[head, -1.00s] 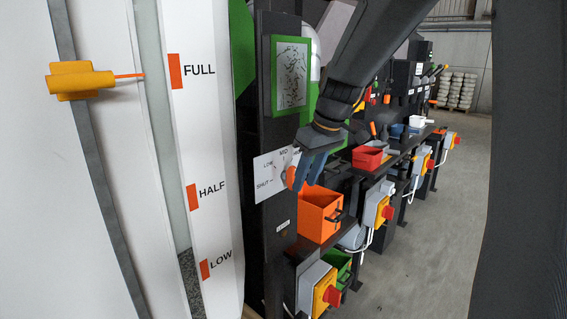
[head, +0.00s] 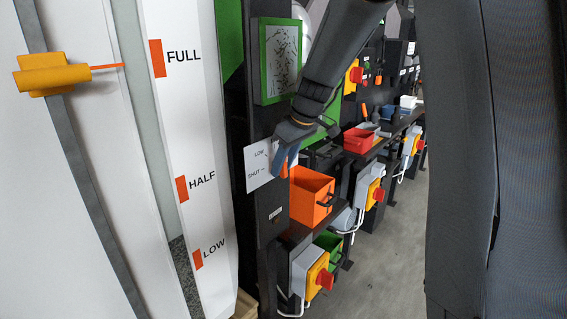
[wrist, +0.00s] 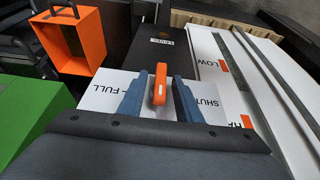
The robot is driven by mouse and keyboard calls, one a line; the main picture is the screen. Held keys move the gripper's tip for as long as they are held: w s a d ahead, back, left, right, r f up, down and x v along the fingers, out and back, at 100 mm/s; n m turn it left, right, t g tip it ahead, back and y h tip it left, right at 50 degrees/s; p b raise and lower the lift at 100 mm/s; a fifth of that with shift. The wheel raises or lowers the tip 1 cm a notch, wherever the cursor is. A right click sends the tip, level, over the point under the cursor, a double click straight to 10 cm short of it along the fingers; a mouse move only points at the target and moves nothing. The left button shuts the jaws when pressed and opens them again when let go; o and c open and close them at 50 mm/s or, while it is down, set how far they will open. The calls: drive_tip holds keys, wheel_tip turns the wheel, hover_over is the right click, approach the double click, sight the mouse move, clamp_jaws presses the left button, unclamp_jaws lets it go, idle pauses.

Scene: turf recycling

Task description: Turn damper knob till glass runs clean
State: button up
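The orange damper knob (wrist: 160,84) stands out from a white dial plate (wrist: 100,91) in the wrist view. It lies between the two blue fingers of my gripper (wrist: 158,92), with a visible gap on each side. In the head view my gripper (head: 287,160) is at the dial plate (head: 259,167), which reads LOW and SHUT, and it mostly hides the knob. The green-framed glass (head: 281,58) is above the plate and shows many dark specks.
An orange bin (head: 311,201) is just right of and below my gripper. A white gauge board (head: 190,130) marked FULL, HALF and LOW stands left, with a yellow pointer (head: 52,75) near FULL.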

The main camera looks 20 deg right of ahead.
clamp_jaws()
drive_tip(key=shift+d, duration=0.1)
drive_tip(key=g+y+b, duration=0.1)
drive_tip(key=g+y, duration=0.1)
drive_tip(key=shift+w+d+f+m+y+b, duration=0.1)
drive_tip(key=shift+w+m+y+b, duration=0.05)
drive_tip(key=shift+m+y+b, duration=0.2)
drive_tip(key=m+g+y+b, duration=0.1)
drive_tip(key=g+y, duration=0.1)
drive_tip(key=y, duration=0.2)
drive_tip(key=shift+g, duration=0.3)
idle(0.6)
unclamp_jaws()
